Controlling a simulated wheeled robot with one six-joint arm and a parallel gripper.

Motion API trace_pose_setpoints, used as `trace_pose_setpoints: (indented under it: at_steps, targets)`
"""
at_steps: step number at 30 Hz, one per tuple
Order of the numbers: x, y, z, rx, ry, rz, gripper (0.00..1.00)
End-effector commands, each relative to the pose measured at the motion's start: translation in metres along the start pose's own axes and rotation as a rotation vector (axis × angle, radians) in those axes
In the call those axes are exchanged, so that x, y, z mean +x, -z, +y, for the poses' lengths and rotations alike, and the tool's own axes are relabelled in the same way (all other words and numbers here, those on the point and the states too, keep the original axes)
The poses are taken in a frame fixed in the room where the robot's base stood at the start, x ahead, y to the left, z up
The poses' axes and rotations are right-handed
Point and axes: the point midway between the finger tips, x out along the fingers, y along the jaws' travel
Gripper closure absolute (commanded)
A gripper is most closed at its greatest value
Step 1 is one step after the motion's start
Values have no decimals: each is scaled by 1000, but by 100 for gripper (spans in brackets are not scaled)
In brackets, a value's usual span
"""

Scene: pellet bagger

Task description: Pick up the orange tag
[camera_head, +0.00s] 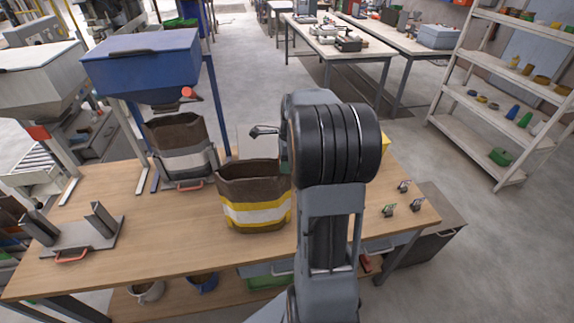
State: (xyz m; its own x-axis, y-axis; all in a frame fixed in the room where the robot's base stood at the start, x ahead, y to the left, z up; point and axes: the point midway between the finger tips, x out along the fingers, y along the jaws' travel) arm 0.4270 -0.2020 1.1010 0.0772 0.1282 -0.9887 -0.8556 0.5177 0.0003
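I cannot make out a piece that is clearly the orange tag. A small orange-red patch (37,132) shows on the stand of the grey hopper at the left. My arm stands upright right of centre and hides part of the table behind it. A dark part that looks like the end of my gripper (263,132) sticks out left of the arm's black joint, above and behind the brown bag with yellow and white bands (254,212). Its fingers are too small and covered to tell whether they are open. I see nothing held in it.
A brown bag with grey and white bands (182,158) stands under the blue hopper (142,62). A grey metal bracket (80,236) lies at the table's left. White shelves (480,119) stand at right.

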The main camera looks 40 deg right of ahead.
Motion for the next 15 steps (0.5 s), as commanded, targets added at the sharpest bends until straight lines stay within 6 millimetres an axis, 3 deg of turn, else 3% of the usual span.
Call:
trace_pose_setpoints:
  at_steps: [2,13,15]
  targets:
    - [0,0,0,0,0,0,60]
    - [0,0,0,0,0,0,95]
    - [0,0,0,0,0,0,95]
